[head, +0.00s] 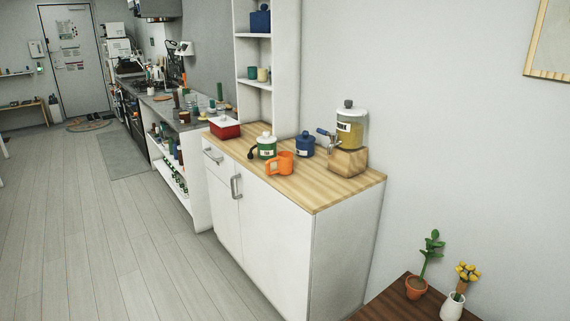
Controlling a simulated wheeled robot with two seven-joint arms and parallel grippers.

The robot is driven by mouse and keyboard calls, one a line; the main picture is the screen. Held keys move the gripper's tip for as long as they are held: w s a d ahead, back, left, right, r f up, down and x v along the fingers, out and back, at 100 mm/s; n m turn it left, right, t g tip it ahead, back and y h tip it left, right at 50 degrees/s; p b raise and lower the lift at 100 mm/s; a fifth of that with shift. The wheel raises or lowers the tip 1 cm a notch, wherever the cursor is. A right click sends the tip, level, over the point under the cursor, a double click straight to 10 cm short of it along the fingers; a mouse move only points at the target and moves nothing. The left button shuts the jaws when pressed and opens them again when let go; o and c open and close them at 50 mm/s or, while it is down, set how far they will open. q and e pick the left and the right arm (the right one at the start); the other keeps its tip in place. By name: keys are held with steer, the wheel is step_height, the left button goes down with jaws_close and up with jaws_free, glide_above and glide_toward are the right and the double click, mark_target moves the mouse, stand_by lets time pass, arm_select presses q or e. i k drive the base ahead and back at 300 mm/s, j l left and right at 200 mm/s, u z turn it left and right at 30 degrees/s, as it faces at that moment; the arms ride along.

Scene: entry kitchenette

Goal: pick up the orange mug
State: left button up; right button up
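The orange mug (281,164) is on the wooden top of a white cabinet (318,196), near its front edge. Its handle points left. A white-and-green canister (266,146) is just behind it to the left, and a blue canister (304,145) is behind it to the right. Neither of my grippers shows in the head view.
A drink dispenser on a wooden block (347,161) stands right of the mug. A red box with a white lid (225,127) sits at the cabinet's far left end. A dark brown table (388,301) with two potted plants is at lower right. The floor at left is clear.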

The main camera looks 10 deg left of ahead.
mark_target(284, 159)
steer(key=i+j+z, duration=0.1)
steer(key=z, duration=0.4)
steer(key=i+j+z, duration=0.35)
steer(key=j+z, duration=0.15)
steer(key=j, duration=0.25)
steer(key=i+j, duration=0.15)
steer(key=j, duration=0.2)
steer(key=i+j+z, duration=0.1)
steer(key=j, duration=0.3)
steer(key=i+j, duration=0.1)
steer(key=j, duration=0.25)
steer(key=i+j, duration=0.15)
steer(key=j, duration=0.25)
steer(key=i+j+z, duration=0.1)
steer(key=j, duration=0.3)
steer(key=i+j, duration=0.1)
steer(key=j, duration=0.25)
